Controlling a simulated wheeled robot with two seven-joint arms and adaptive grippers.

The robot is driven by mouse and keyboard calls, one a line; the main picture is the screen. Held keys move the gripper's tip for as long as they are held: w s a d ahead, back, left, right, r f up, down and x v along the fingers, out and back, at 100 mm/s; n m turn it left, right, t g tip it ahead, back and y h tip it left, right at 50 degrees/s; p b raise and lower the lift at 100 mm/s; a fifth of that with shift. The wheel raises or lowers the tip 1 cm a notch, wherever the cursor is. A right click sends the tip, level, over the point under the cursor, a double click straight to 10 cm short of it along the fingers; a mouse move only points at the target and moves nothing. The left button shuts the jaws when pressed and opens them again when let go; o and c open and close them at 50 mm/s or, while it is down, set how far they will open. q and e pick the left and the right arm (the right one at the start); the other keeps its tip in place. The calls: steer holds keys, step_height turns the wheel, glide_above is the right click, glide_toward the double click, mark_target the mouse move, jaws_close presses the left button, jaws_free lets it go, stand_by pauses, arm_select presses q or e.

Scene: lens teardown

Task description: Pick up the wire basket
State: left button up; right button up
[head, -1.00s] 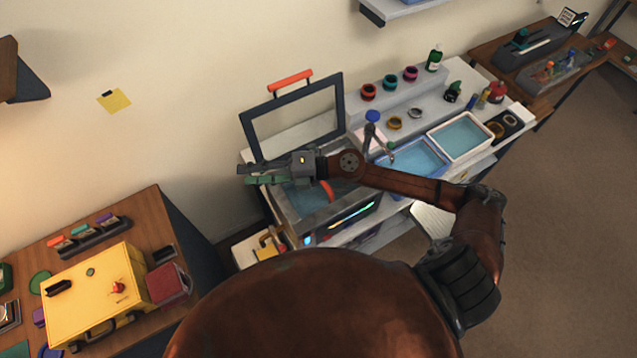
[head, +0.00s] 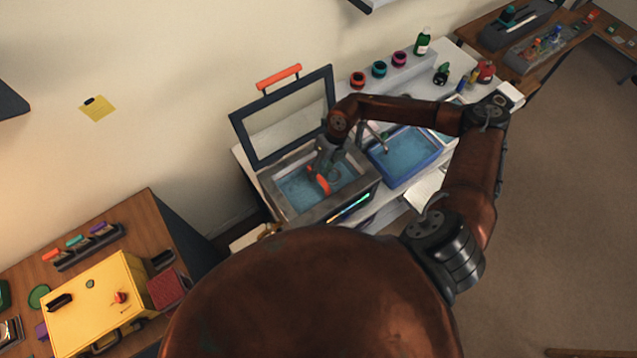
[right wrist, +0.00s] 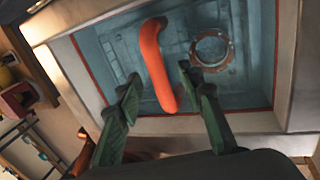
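The wire basket (head: 318,183) sits in the water of the grey cleaner tank (head: 290,210); its orange handle stands up and is the clearest part. In the right wrist view the orange handle (right wrist: 158,65) runs between the two green fingers of my right gripper (right wrist: 158,86). These fingers are apart, one on each side of the handle, with gaps showing. In the head view my right gripper (head: 321,160) points down over the tank, partly hidden by my wrist. The basket's wire body is faint under the water. My left gripper is not in view.
A brass-coloured ring (right wrist: 211,48) lies in the tank. The tank's dark-framed lid (head: 240,133) with an orange handle stands open behind it. A blue water tray (head: 402,180) stands just right of the tank. A yellow case (head: 95,300) is on the left table.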

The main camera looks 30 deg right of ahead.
steer(key=shift+x, duration=1.3)
steer(key=shift+c, duration=0.6)
jaws_close()
